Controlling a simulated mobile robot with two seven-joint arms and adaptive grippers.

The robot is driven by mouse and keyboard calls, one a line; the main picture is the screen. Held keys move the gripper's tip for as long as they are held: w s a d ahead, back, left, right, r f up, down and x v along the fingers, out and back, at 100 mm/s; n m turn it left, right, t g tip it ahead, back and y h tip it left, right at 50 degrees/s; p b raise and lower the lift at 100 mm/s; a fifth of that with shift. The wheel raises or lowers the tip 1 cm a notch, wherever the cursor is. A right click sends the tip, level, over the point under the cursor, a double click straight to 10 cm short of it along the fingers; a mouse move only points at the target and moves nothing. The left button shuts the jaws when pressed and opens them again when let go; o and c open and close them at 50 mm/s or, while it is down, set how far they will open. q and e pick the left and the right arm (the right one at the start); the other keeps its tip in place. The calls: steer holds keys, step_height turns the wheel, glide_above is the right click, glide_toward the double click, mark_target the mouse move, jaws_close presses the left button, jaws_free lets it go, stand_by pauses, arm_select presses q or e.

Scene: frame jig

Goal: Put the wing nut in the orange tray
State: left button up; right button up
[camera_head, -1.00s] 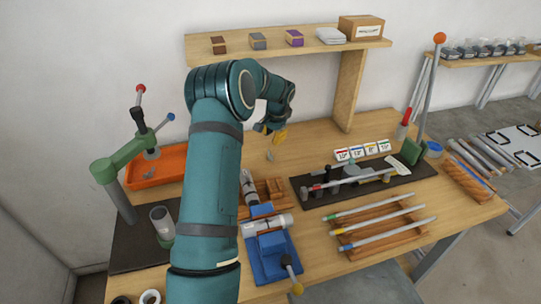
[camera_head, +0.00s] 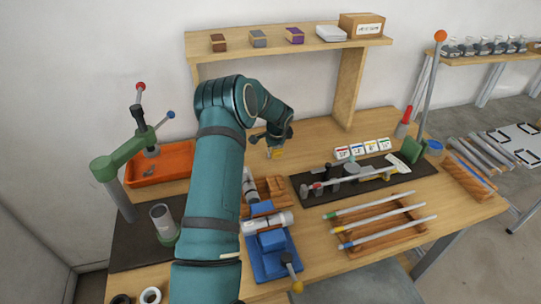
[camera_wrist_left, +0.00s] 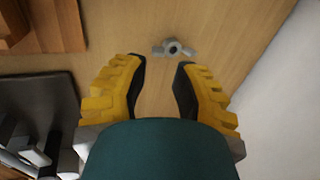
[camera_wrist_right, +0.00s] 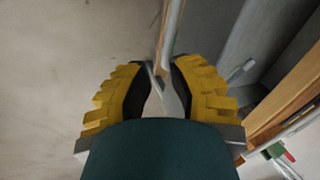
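The wing nut (camera_wrist_left: 174,47) is small and grey and lies on the wooden table. In the left wrist view it shows a little beyond my open left fingertips (camera_wrist_left: 160,65), roughly in line with the gap. In the head view my left gripper (camera_head: 277,153) is low over the table behind the wooden block and seems to hide the nut. The orange tray (camera_head: 176,166) is at the table's back left, left of my arm, with a small dark item in it. My right gripper (camera_wrist_right: 160,65) looks open; a grey bar shows between its fingers, seemingly behind them.
A green press (camera_head: 122,158) stands by the tray's front left. A blue vise (camera_head: 272,260) and wooden block (camera_head: 272,190) are in front of my left gripper. A dark mat (camera_head: 310,195) with tools lies right. A shelf (camera_head: 290,42) rises behind.

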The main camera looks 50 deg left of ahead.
arm_select(q)
steer(key=x, duration=0.5)
steer(key=shift+d, duration=0.1)
steer(key=shift+r, duration=0.1)
jaws_close()
